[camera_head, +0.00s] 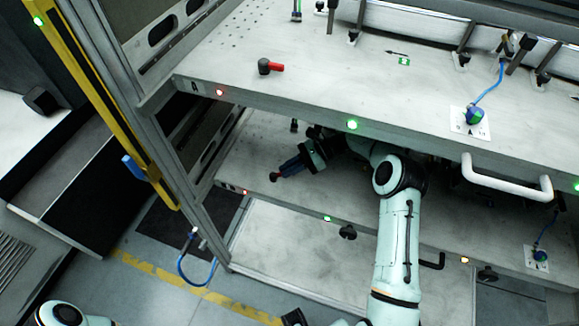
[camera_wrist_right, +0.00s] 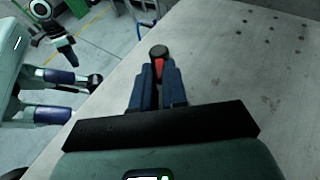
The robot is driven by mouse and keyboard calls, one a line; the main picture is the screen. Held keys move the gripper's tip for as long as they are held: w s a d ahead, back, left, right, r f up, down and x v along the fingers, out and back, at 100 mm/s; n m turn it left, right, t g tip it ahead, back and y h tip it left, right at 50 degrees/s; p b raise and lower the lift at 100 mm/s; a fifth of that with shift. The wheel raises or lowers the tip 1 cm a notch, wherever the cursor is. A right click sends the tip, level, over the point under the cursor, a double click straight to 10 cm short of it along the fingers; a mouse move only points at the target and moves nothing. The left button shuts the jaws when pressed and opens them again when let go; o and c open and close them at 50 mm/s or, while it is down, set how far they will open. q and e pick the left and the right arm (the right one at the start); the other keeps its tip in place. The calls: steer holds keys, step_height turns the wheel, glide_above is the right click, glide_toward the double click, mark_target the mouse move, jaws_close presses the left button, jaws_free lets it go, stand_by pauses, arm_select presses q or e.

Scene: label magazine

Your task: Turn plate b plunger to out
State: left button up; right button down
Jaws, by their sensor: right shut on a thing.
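The plate b plunger is a small lever with a red handle and a round black knob (camera_head: 275,177) at the left front of the lower shelf plate (camera_head: 240,168). In the right wrist view its black knob (camera_wrist_right: 158,51) lies just beyond the fingertips and its red handle (camera_wrist_right: 160,69) runs between them. My right gripper (camera_head: 287,169) reaches in under the upper shelf, its blue fingers (camera_wrist_right: 157,82) shut on the red handle. The knob points away from the palm, towards the plate's left edge. Of my left arm only a rounded link shows at the bottom left; I cannot make out its gripper.
The upper shelf plate (camera_head: 330,85) overhangs my right gripper and carries a similar red-handled plunger (camera_head: 270,67). A white handle (camera_head: 506,182) juts from its front edge. A metal post (camera_head: 190,175) stands left of the plates. The lower plate's left part is mostly bare.

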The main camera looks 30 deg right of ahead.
stand_by(0.3)
steer(key=c, duration=1.2)
jaws_free()
steer(key=shift+o, duration=0.2)
steer(key=shift+v, duration=3.8)
